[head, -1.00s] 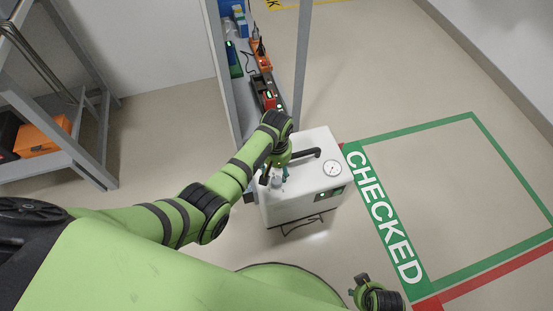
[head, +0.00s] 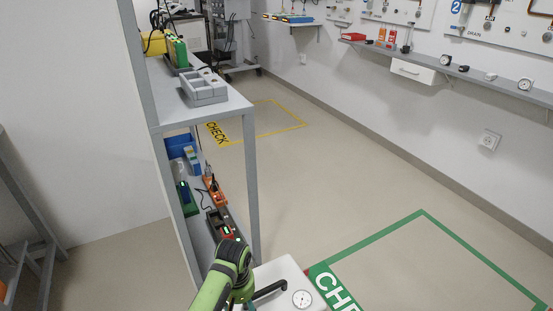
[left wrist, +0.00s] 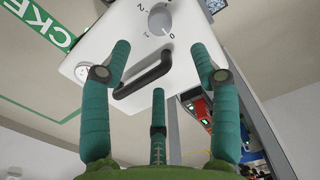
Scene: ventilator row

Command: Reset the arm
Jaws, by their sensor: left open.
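My left arm (head: 232,270) comes in at the bottom of the head view, its wrist over the back left part of a white machine (head: 282,274). The machine has a black handle and a round gauge (head: 302,299). My left gripper (left wrist: 160,55) is open in the left wrist view, its teal fingers spread over the machine's top. The black handle (left wrist: 145,75) lies between the fingers, and a grey knob (left wrist: 160,19) marked 0, 1, 2 is just beyond. No grip on either shows; contact cannot be told. My right gripper is out of view.
A grey shelf unit (head: 252,190) with devices stands close behind and left of the machine. A green-taped floor area (head: 422,214) to the right is empty. A wall shelf (head: 455,70) runs along the right wall. The floor between is clear.

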